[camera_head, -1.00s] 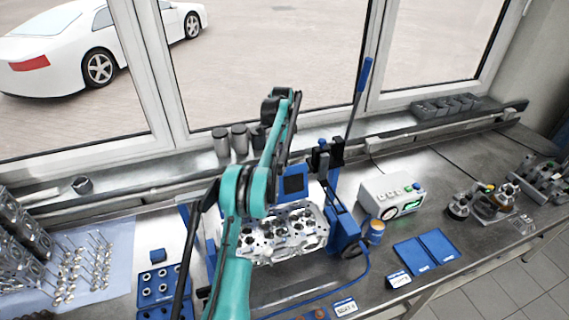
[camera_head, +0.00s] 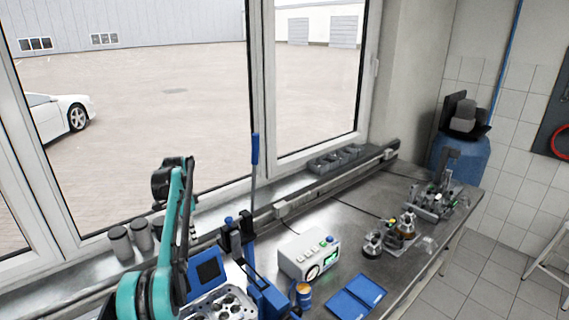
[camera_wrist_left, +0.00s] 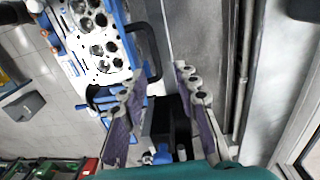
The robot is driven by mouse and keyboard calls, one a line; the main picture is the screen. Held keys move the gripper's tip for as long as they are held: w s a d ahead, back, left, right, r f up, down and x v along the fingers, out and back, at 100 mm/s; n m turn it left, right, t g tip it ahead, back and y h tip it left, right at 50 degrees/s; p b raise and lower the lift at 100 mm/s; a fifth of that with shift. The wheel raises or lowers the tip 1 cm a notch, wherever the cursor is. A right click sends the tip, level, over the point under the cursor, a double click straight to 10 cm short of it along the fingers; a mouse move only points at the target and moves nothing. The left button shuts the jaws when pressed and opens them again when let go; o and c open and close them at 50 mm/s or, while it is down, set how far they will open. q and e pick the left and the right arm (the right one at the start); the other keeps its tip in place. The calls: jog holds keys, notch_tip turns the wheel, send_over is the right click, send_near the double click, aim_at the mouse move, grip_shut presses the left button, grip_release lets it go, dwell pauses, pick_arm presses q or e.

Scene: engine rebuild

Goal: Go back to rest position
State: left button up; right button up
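My left arm rises from the bottom left of the head view, its teal forearm bent over the engine stand. My left gripper (camera_head: 190,236) is dark and mostly hidden behind the forearm there. In the left wrist view its two ribbed fingers (camera_wrist_left: 162,98) are spread apart, with nothing held between them. Beyond them show the bench and a black part of the blue stand. The cylinder head (camera_wrist_left: 98,38) sits to the upper left of the fingers, apart from them; part of it shows in the head view (camera_head: 222,304). My right gripper is in neither view.
A blue stand (camera_head: 268,296) with a tall blue-handled lever (camera_head: 254,150) is close to my left arm. Grey cylinders (camera_head: 121,244) stand by the window.

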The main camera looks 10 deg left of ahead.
pick_arm(q)
jog(key=s+d+f+n+t+y+b, duration=0.1)
jog(key=s+d+n+t+b, duration=0.1)
jog(key=s+d+b, duration=0.55)
jog(key=s+d+f+n+t+b, duration=0.2)
jog(key=s+d+b, duration=0.25)
jog(key=d, duration=0.55)
jog(key=s+d+f+n+t+b, duration=0.1)
jog(key=s+d+f+b, duration=0.4)
jog(key=s+f, duration=0.5)
jog(key=s+d+f+n+t+b, duration=0.2)
jog(key=s+d+f+b, duration=0.3)
jog(key=s+f, duration=0.6)
jog(key=shift+d+f+n+t+b, duration=0.35)
jog(key=shift+f+b, duration=0.3)
jog(key=shift+b, duration=0.55)
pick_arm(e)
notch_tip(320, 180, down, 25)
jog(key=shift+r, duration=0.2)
pick_arm(q)
jog(key=shift+s+a, duration=0.1)
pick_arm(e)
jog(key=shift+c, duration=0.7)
pick_arm(q)
jog(key=shift+s+f, duration=0.1)
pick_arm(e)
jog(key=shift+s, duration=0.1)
